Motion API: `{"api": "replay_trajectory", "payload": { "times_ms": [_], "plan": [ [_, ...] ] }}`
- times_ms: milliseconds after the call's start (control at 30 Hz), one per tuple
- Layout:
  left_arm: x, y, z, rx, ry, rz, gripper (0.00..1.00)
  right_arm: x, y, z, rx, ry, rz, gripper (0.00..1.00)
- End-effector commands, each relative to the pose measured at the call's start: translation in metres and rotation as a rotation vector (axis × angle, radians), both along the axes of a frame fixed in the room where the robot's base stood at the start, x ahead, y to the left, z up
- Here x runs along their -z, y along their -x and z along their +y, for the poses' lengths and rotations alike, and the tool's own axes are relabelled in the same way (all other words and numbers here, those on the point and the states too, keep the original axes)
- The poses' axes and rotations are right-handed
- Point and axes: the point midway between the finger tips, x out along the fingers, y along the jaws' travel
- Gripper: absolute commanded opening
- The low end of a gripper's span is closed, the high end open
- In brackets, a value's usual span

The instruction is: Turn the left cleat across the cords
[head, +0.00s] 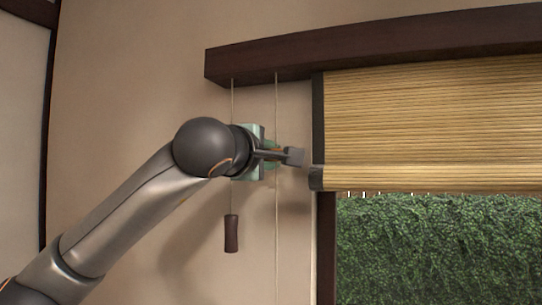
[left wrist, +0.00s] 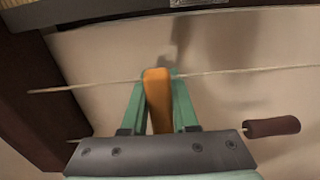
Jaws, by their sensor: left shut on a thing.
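The left cleat is an orange bar (left wrist: 157,102) between the green fingers of my left gripper (left wrist: 153,88) in the left wrist view. The fingers are shut on it. Its long side runs roughly crosswise to the cords, and its rounded far end overlaps the right cord (left wrist: 240,72). Its near end is hidden by my gripper. In the head view my left gripper (head: 271,154) is at the wall, and the cleat is hidden. The right cord (head: 276,105) and left cord (head: 232,100) hang from the dark headrail (head: 290,62). My right gripper is not in view.
A dark wooden pull (head: 231,233) hangs on the left cord below my gripper; it also shows in the left wrist view (left wrist: 271,127). The bamboo blind (head: 420,125), partly raised, is close to the right. Below it a window shows a green hedge (head: 430,245).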

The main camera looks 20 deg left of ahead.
Motion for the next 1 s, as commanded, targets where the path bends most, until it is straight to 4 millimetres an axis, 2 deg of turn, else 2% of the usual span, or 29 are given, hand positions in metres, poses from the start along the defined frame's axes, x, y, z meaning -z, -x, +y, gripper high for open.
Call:
{"api": "replay_trajectory", "payload": {
  "times_ms": [167, 200, 433, 767, 867, 1000],
  "plan": [
    [0.000, 0.000, -0.001, 0.001, -0.005, 0.000, 0.00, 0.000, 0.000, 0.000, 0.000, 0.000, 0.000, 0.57],
    [0.000, 0.000, 0.000, 0.001, -0.005, 0.000, 0.31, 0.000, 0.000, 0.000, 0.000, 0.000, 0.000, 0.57],
    [0.001, 0.000, 0.000, 0.000, -0.003, 0.001, 0.57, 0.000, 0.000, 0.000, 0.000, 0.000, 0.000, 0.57],
    [0.001, 0.004, 0.000, -0.001, -0.001, 0.000, 0.57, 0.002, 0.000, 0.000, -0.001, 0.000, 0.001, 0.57],
    [0.001, 0.016, -0.001, 0.000, -0.001, -0.003, 0.57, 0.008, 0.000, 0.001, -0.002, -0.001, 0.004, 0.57],
    [0.002, 0.045, -0.003, 0.000, -0.002, -0.005, 0.57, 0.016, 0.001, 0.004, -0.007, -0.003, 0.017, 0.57]
  ]
}}
